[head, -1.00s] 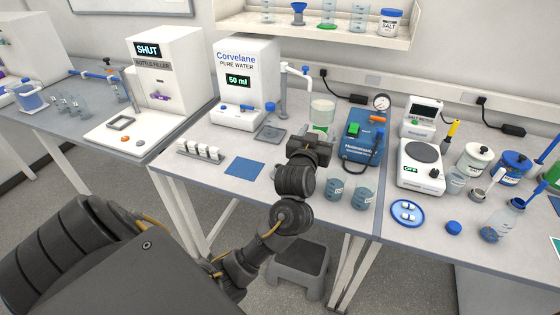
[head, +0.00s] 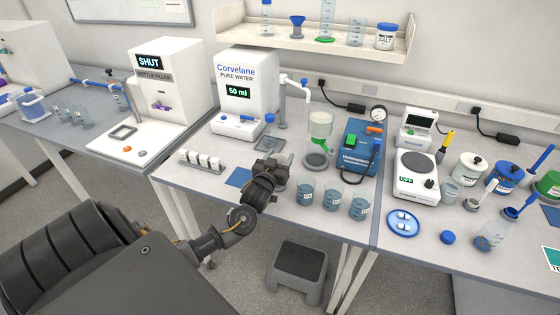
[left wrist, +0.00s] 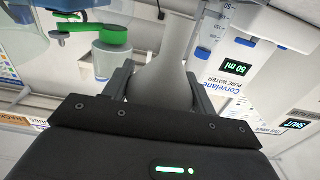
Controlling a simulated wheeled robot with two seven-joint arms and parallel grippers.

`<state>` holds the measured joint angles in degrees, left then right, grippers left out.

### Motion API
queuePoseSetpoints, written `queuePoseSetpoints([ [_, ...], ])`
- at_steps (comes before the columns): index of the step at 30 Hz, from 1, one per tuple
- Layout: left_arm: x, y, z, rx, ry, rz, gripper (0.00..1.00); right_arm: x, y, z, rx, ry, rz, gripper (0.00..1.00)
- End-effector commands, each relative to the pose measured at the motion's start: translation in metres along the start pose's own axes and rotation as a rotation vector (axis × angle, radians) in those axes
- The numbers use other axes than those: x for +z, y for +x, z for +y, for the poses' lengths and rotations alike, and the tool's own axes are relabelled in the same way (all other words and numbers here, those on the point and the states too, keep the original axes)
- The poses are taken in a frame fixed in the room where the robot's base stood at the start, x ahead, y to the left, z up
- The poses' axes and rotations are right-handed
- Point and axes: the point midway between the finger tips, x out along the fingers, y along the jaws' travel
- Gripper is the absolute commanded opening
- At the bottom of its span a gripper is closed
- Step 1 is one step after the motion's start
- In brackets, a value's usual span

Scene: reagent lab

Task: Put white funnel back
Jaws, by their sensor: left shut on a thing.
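My left gripper (head: 270,166) is over the front part of the middle bench, between the blue mat and the row of beakers. In the left wrist view, its two fingers (left wrist: 165,85) are shut on a pale, white-grey flared piece, which looks like the white funnel (left wrist: 178,50). In the head view the gripper mostly hides the held piece. The clear cup with a green collar (head: 320,125) stands behind and right of the gripper; its green clamp also shows in the left wrist view (left wrist: 95,35). My right gripper is not in view.
Three beakers (head: 332,198) stand just right of the gripper. The blue mat (head: 238,177) and a white rack (head: 201,161) lie to the left. The pure water dispenser (head: 245,95) and blue pump (head: 359,150) stand behind. The wall shelf (head: 310,42) holds glassware and a blue funnel (head: 297,27).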

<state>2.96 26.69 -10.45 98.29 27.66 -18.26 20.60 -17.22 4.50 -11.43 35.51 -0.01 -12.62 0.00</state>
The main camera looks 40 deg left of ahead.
Motion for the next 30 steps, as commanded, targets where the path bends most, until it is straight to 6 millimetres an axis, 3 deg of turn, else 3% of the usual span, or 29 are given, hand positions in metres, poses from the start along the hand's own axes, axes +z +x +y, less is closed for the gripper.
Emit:
queuePoseSetpoints([
  [1,0.004,-0.001,0.001,0.000,0.001,-0.005,0.35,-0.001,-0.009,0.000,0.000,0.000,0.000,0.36],
  [5,0.017,-0.001,0.001,0.001,-0.001,-0.003,0.35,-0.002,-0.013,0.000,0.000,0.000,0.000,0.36],
  [29,0.038,-0.002,0.002,0.003,0.001,-0.012,0.35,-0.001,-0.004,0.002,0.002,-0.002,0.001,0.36],
  [30,0.039,-0.003,0.003,0.003,0.002,-0.014,0.62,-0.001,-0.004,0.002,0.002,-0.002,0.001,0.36],
])
